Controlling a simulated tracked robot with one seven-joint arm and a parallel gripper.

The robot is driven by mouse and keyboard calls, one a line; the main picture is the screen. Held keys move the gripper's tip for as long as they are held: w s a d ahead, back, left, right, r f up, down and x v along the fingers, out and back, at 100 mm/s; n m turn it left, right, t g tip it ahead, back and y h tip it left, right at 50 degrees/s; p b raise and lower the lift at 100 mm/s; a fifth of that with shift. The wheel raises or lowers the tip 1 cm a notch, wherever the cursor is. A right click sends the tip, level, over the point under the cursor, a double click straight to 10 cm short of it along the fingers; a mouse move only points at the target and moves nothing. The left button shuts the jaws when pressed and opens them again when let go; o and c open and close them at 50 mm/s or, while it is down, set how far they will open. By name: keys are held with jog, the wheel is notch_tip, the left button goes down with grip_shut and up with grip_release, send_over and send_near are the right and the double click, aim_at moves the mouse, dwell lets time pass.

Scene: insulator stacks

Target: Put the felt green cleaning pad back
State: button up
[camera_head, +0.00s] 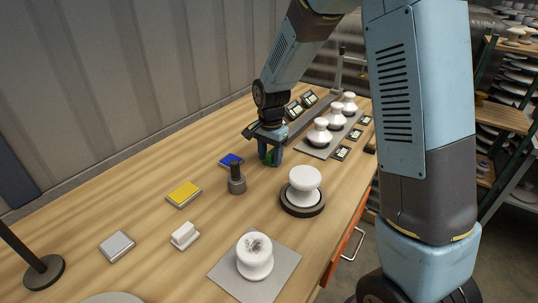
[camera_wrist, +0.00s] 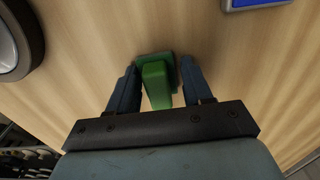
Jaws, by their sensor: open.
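The green felt cleaning pad (camera_wrist: 155,80) stands on the wooden table between my gripper's two fingers in the wrist view. It has a darker green base and a lighter green upper part. In the head view only a bit of the green pad (camera_head: 270,157) shows, mostly hidden by the fingers. My gripper (camera_head: 268,156) points down at the table and is open, with one finger on each side of the pad. In the wrist view the fingers of my gripper (camera_wrist: 157,88) are close to the pad; I cannot tell whether they touch it.
A blue pad (camera_head: 231,160), yellow pad (camera_head: 184,194) and grey pad (camera_head: 117,246) lie leftward. A dark cylinder (camera_head: 236,181) stands near my gripper. White insulators stand on a turntable (camera_head: 302,204), a front grey plate (camera_head: 224,272) and a back plate (camera_head: 313,151). A white block (camera_head: 185,235) lies in front.

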aim_at(271, 152)
notch_tip(271, 152, up, 12)
jog(key=s+d+r+n+t, duration=0.3)
jog(key=s+d+r+n, duration=0.1)
jog(key=s+d+r, duration=0.75)
jog(key=s+d+r+n+t, duration=0.1)
jog(key=s+d+n+t, duration=0.1)
jog(key=s+d, duration=0.5)
jog(key=s+n, duration=0.1)
jog(key=s, duration=0.5)
jog(key=shift+s+d+n, duration=0.2)
jog(key=shift+s+n, duration=0.1)
jog(key=shift+s, duration=0.1)
